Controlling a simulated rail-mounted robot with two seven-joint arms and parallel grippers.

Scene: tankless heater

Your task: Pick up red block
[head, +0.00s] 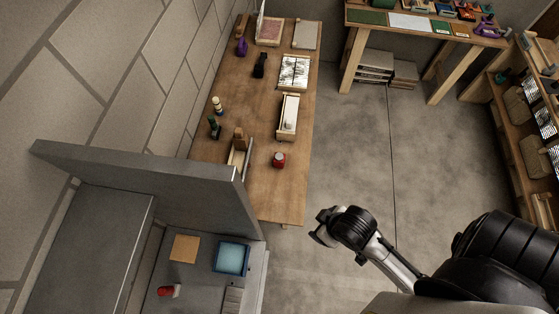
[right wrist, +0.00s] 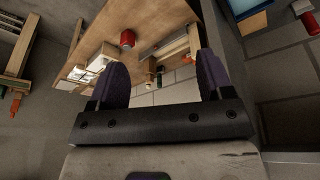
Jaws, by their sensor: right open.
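A small red item (head: 279,160) with a pale mark on top stands on the wooden table near its right edge. It also shows in the right wrist view (right wrist: 127,39), beyond my left-hand finger in that picture. A second red item (head: 169,291) lies on the grey counter at the lower left; in the right wrist view it is at the upper right corner (right wrist: 311,23). I cannot tell which is the red block. My right gripper (head: 325,229) is open and empty (right wrist: 160,80), over the floor to the right of the counter and table. My left gripper is not in view.
A blue tray (head: 231,258) and a tan board (head: 185,248) lie on the counter. A grey wall panel (head: 150,165) separates it from the table. Wooden boxes (head: 288,117) and small tools stand on the table. Shelves (head: 525,110) line the right side; the floor (head: 400,150) between is clear.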

